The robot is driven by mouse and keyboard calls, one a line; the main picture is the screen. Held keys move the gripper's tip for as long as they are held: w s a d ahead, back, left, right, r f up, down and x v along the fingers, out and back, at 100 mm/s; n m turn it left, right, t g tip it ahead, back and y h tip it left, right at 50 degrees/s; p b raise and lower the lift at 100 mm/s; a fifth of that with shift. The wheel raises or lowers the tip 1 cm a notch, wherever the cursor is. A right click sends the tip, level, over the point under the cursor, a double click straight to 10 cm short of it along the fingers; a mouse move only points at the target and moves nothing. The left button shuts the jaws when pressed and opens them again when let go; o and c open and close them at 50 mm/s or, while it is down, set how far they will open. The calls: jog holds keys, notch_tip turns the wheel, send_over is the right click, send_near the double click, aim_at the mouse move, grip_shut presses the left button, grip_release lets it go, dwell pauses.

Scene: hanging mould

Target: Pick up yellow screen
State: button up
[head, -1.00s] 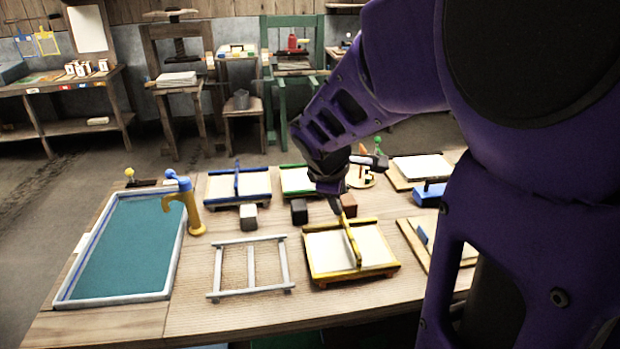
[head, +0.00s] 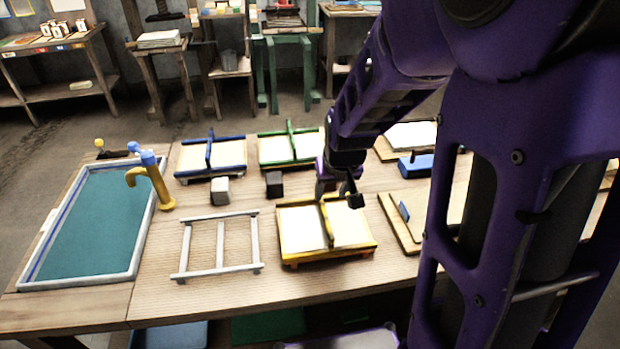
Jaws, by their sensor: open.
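The yellow screen (head: 300,232) lies flat on the wooden table, right of centre in the head view. It has a cream panel, a yellow frame and a raised yellow bar (head: 326,222) running front to back across its middle. My gripper (head: 340,192) is at the screen's back edge, just right of the bar's far end. One dark fingertip shows over the back right corner. The gripper is open and nothing shows between its fingers. Whether it touches the screen cannot be told. The arm hides part of the area behind it.
A grey rack (head: 220,245) lies to the left, beside a teal basin (head: 95,225) with a tap (head: 155,180). A blue screen (head: 210,157) and a green screen (head: 290,149) lie behind. Bare tabletop (head: 230,300) runs along the front.

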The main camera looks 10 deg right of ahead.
aim_at(325, 210)
jog(key=b+x, duration=0.1)
jog(key=x, duration=0.8)
jog(key=shift+f, duration=0.15)
jog(key=shift+x, duration=2.8)
jog(key=shift+w+a, duration=0.1)
jog(key=shift+w, duration=0.1)
grip_shut()
